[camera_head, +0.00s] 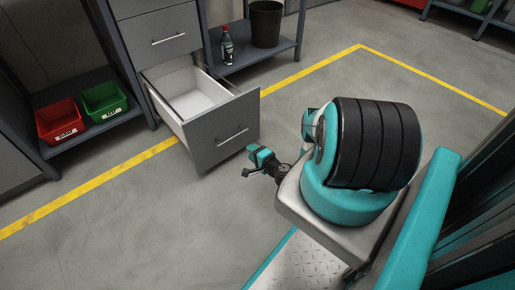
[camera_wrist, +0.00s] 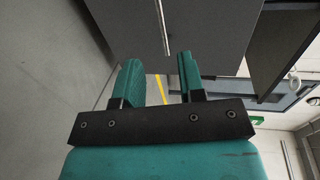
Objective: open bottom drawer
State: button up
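The bottom drawer (camera_head: 213,135) is grey and stands pulled well out of the cabinet. Its pale inside shows and looks empty. Its bar handle (camera_head: 233,137) is on the front panel. In the wrist view the handle (camera_wrist: 165,28) shows as a thin light bar on the dark drawer front (camera_wrist: 205,35), beyond the fingers. My gripper (camera_head: 250,170) is in front of the drawer, to the lower right of the handle, and seems apart from it. In the wrist view my gripper's teal fingers (camera_wrist: 160,80) are spread with nothing between them.
A closed drawer (camera_head: 165,35) is above the open one. Red (camera_head: 60,133) and green (camera_head: 104,101) bins sit on a shelf at left. A bottle (camera_head: 227,46) and a black bin (camera_head: 265,24) stand on a shelf at right. The floor before the drawer is clear.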

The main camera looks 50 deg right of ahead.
jog(key=shift+p+v, duration=1.05)
jog(key=shift+v, duration=0.5)
